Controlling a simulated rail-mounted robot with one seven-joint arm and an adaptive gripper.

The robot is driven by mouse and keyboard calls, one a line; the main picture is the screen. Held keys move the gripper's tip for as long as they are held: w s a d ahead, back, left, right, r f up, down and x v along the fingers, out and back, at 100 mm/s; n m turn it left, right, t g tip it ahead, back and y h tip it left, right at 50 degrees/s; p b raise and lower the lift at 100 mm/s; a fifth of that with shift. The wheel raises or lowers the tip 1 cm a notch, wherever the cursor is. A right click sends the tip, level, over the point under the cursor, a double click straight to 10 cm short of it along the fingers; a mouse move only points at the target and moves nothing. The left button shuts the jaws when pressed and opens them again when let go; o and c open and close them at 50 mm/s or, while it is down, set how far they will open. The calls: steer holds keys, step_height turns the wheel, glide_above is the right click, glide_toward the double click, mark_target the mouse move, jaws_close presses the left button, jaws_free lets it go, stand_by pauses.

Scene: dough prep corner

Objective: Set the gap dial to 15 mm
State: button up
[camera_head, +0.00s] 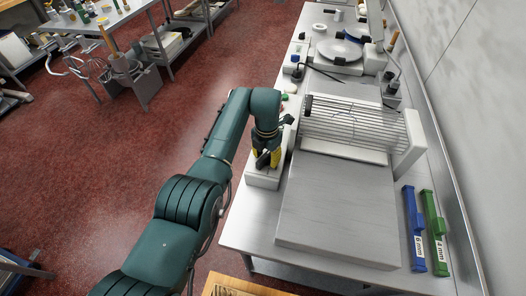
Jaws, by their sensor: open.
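The dough sheeter, with a wire guard (352,122) over its rollers and a flat grey bed (338,212) in front, stands on the steel bench. A white housing (262,180) sits at its left side. My gripper (267,162), with black and yellow fingers, points down over this housing, fingers apart. I cannot tell whether it touches anything there. I cannot make out the gap dial or its scale; the gripper and wrist cover part of the housing. A small dark round part (308,105) shows at the guard's left end.
A blue bar marked 6 mm (414,230) and a green bar marked 4 mm (435,232) lie on the bench at right. A scale with a round plate (339,50) stands farther back. The wall closes the right side.

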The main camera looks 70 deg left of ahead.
mark_target(267, 154)
step_height(267, 154, up, 6)
steer(key=p, duration=0.5)
steer(key=shift+w, duration=0.1)
